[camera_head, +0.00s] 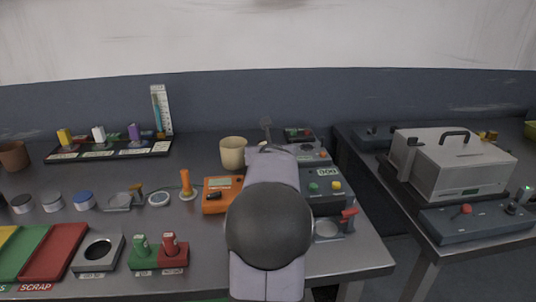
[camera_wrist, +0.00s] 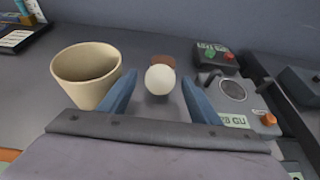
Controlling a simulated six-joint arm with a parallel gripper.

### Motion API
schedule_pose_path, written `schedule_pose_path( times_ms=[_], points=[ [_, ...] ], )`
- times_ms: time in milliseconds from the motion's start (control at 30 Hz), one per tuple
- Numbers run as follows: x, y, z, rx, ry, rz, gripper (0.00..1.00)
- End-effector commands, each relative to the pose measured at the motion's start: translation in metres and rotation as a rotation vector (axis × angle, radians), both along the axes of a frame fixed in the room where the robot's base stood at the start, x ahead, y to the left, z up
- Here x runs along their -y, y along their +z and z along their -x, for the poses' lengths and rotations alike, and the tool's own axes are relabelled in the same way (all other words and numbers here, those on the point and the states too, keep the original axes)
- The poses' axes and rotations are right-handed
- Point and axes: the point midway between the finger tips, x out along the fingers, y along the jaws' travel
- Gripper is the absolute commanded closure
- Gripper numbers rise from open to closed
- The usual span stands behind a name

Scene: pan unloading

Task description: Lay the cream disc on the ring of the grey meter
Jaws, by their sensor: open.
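The cream disc (camera_wrist: 160,79) shows in the wrist view as a pale round shape in front of a small brown piece. It appears between the two blue fingers of my gripper (camera_wrist: 158,84), which are apart. I cannot tell how far the disc is from the fingertips. In the head view my arm hides the gripper and the disc. A grey meter (camera_wrist: 256,113) with a round grey ring (camera_wrist: 233,89), a display and an orange knob stands to the right in the wrist view. Part of this meter (camera_head: 311,153) shows right of my arm in the head view.
A beige cup (camera_wrist: 86,75) stands close left of my gripper; it also shows in the head view (camera_head: 233,152). A small box with red and green buttons (camera_wrist: 216,59) sits behind the meter. An orange device (camera_head: 222,194) lies left of my arm.

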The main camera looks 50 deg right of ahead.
Motion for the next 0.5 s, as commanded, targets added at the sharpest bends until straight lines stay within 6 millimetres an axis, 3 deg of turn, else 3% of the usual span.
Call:
schedule_pose_path(
  times_ms=[500],
  points=[
    [-0.053,0.030,0.049,0.000,-0.001,0.002,0.43]
  ],
)
